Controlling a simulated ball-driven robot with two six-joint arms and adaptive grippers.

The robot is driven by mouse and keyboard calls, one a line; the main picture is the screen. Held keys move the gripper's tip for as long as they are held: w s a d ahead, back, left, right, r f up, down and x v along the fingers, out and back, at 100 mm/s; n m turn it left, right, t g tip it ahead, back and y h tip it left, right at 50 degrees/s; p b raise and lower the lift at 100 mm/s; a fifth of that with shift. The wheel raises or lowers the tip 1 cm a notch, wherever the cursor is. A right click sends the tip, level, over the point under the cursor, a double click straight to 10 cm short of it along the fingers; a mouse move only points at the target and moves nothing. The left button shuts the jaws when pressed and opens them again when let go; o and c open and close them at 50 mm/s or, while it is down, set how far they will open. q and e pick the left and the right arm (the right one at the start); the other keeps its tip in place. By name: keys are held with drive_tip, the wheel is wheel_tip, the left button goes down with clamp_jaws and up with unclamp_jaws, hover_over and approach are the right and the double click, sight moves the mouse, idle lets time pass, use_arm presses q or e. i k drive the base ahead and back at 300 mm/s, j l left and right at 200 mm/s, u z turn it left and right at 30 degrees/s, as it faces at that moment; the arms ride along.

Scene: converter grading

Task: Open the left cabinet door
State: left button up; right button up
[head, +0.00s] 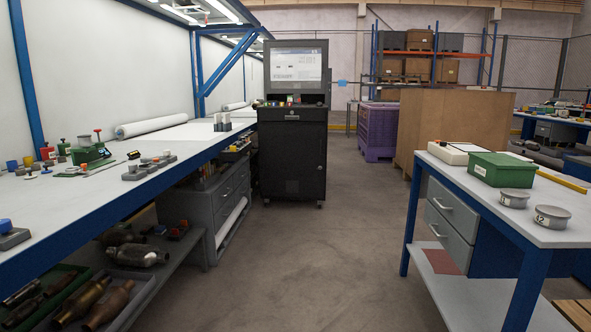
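A black computer cabinet (291,155) stands upright at the end of the aisle, with a lit screen (295,66) on top. Its front lower panel looks shut, with a small handle or lock at its right side. I cannot tell whether this is the left cabinet that the task names; no pair of doors shows clearly. Neither of my grippers is in view.
A long left bench (160,140) holds small tools and parts; converters (138,254) lie on its lower shelf. A right table (450,178) carries a green box (500,169) and round tins (552,216). A purple crate (378,132) stands farther back. The floor aisle (300,260) between is clear.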

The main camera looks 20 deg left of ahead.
sight(291, 156)
drive_tip(key=i+u, duration=0.15)
drive_tip(key=u, duration=0.3)
drive_tip(key=i, duration=1.2)
drive_tip(key=i+j+u, duration=0.15)
drive_tip(key=i, duration=1.05)
drive_tip(key=i+l, duration=0.1)
drive_tip(key=i, duration=1.1)
drive_tip(key=i+l+u, duration=0.1)
drive_tip(key=i, duration=1.15)
